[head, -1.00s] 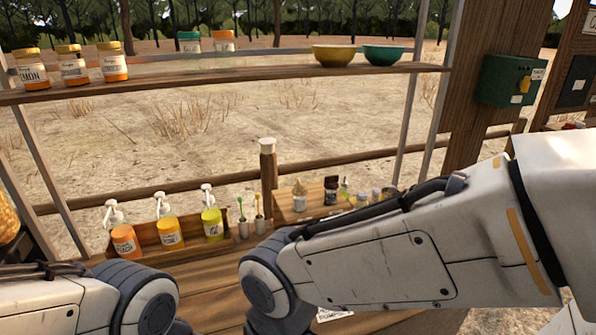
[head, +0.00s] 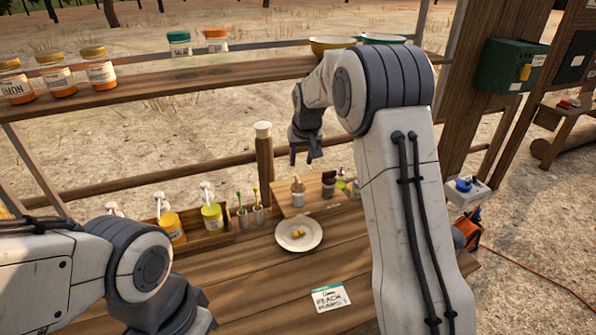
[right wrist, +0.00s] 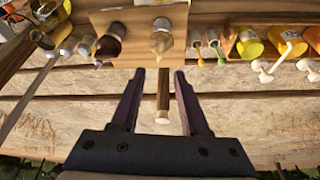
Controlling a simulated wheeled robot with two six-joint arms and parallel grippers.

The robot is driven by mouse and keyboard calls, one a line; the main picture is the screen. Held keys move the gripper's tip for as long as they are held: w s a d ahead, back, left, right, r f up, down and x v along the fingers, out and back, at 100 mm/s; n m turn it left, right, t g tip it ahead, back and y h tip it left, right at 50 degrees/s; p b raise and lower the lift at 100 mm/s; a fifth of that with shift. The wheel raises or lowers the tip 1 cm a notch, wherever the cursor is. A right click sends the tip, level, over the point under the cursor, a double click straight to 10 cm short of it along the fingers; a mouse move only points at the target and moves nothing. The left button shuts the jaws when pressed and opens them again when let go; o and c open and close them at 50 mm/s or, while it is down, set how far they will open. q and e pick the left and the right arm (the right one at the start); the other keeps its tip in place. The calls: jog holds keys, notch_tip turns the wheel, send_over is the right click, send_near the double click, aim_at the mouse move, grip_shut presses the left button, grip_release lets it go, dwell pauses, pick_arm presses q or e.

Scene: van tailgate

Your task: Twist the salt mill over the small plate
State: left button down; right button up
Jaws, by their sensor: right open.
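The small plate (head: 312,243) is white, lies on the wooden counter and holds a few small tan pieces. Behind it, on a wooden stand, is a small pale container with a tan top (head: 297,192), which looks like the salt mill. It also shows in the right wrist view (right wrist: 161,40), with a dark-topped jar (right wrist: 108,45) beside it. My right gripper (head: 303,157) is open and empty, above and behind the stand. In the right wrist view its fingers (right wrist: 160,73) point towards the pale container, apart from it. My left gripper is hidden or outside the picture; only its arm shows.
Pump bottles (head: 212,212) and small cups with brushes (head: 258,214) are to the left. A shelf (head: 180,83) with jars and bowls runs above. A label card (head: 328,298) lies on the front counter, otherwise mostly clear.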

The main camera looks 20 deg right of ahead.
aim_at(298, 179)
jog(key=p+x, duration=0.3)
jog(key=x, duration=0.5)
jog(key=shift+f, duration=0.15)
jog(key=shift+p+x, duration=0.45)
jog(key=shift+x, duration=0.35)
grip_shut()
